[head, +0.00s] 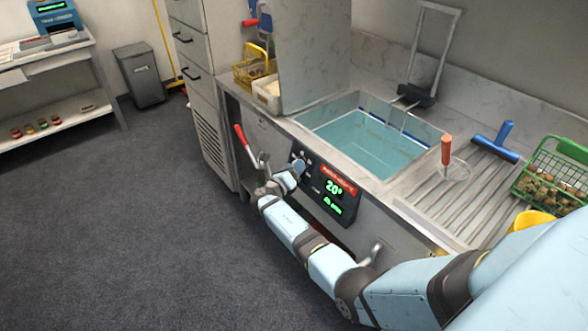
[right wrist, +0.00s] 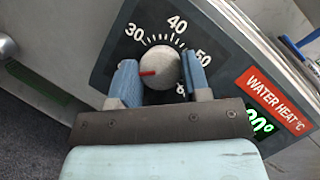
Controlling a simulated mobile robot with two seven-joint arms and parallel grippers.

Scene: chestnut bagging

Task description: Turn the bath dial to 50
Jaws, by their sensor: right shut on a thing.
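The bath dial (right wrist: 162,64) is a round grey knob on a dark panel, with a red pointer directed left, below the 30 mark. Its scale reads 30, 40, 50 and a partly hidden higher number. My right gripper (right wrist: 160,82) is shut on the dial, one blue finger on each side. In the head view, my right gripper (head: 295,172) is at the left part of the control panel (head: 343,208), mostly covering the dial. The green display (head: 334,187) reads 20°. My left gripper is out of view.
The water bath (head: 365,145) is above the panel. A red-handled lever (head: 241,137) stands to the panel's left. A ribbed draining board (head: 465,190) with a green basket (head: 550,165) of chestnuts lies right. The floor in front is clear.

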